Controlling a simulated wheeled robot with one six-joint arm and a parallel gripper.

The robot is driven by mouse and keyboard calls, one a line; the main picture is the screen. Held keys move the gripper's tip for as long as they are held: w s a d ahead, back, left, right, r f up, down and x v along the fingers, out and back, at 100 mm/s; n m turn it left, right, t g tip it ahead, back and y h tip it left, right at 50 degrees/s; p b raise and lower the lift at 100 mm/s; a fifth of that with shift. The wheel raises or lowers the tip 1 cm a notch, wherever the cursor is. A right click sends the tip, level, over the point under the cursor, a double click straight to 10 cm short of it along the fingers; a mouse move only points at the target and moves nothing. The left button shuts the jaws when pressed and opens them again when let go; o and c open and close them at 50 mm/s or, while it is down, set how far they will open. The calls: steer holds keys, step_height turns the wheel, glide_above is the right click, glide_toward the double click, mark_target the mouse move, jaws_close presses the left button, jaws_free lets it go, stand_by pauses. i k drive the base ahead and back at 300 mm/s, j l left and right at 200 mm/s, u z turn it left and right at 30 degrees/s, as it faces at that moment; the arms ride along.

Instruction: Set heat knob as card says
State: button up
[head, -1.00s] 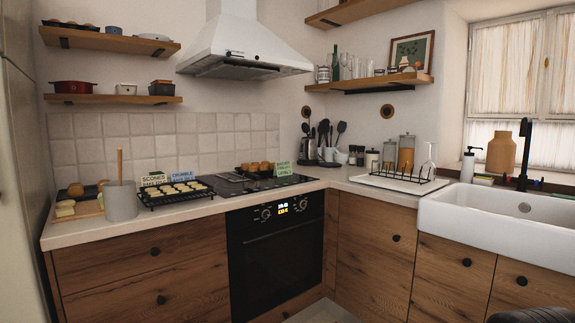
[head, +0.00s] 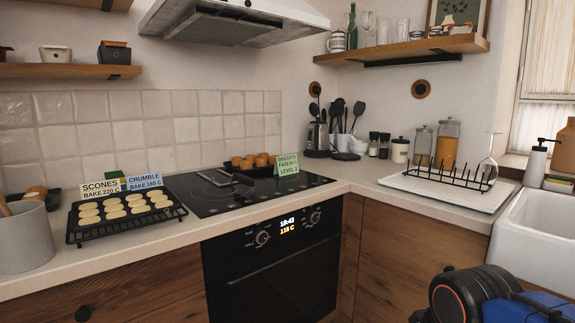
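The black oven (head: 270,265) sits under the counter with two knobs, a left knob (head: 263,238) and a right knob (head: 315,217). Its lit display (head: 287,226) between them shows a white line over an orange line ending in C; the digits are blurred, perhaps 215. A cream card (head: 100,189) reads "SCONES BAKE 220 C". A blue card (head: 144,182) reads "CRUMBLE BAKE 180 C". A green card (head: 287,165) starts "BISCUITS FAN" and ends "LEVEL 3"; its middle is unclear. Pale dough rounds (head: 115,212) fill a black tray behind which the first two cards stand. My gripper is out of view; only part of my arm shows at lower right.
A black hob (head: 215,193) lies above the oven, with browned buns (head: 262,159) at its back. A grey crock (head: 25,240) stands at left. A drying rack (head: 450,175) and white sink (head: 530,225) are at right. The oven front is clear.

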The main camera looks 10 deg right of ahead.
mark_target(314, 217)
steer(key=l+z, duration=0.15)
steer(key=l, duration=1.2)
